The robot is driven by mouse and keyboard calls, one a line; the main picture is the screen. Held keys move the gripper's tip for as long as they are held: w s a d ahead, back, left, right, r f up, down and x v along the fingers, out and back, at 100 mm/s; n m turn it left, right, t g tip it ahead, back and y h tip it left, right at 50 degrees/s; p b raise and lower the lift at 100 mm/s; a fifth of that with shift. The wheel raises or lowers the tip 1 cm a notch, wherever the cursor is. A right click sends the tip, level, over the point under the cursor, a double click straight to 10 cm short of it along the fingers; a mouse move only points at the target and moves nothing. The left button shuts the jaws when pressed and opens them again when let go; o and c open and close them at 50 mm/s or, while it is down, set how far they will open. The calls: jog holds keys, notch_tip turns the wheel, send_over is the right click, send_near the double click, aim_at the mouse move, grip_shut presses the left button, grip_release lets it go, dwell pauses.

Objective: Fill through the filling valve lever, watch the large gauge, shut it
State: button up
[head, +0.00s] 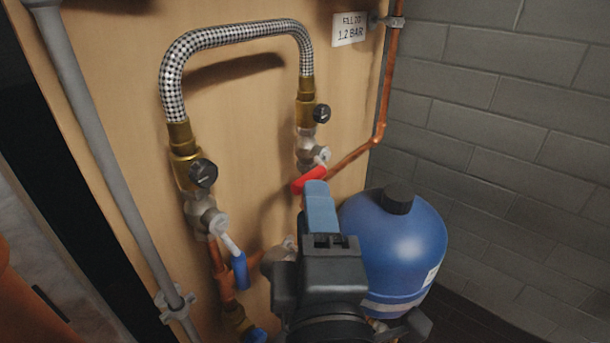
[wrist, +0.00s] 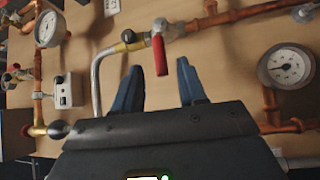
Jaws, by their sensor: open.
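A red lever (head: 310,179) sits on the right valve below the braided filling hose (head: 240,35). A blue lever (head: 240,270) hangs from the left valve. My gripper (head: 320,190) is in front of the board, its fingertips appearing just below the red lever; whether they touch cannot be told. In the wrist view my gripper (wrist: 158,72) is open, with a red lever (wrist: 160,54) pointing between its fingertips from a brass valve. I cannot tell if this is the same lever. A round gauge (wrist: 287,66) is at the right; its reading is too small to tell.
A sign (head: 350,29) reads FILL TO 1.2 BAR. A blue vessel (head: 400,245) stands right of my gripper. Black knobs (head: 203,173) sit on the hose ends. The wrist view shows another gauge (wrist: 48,28) and a white box (wrist: 64,90). A brick wall (head: 510,120) bounds the right.

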aim_at(309, 174)
jog(key=w, duration=0.4)
jog(key=w+p, duration=0.1)
jog(key=w, duration=0.1)
jog(key=shift+a+r, duration=0.3)
jog(key=shift+r, duration=0.1)
grip_shut()
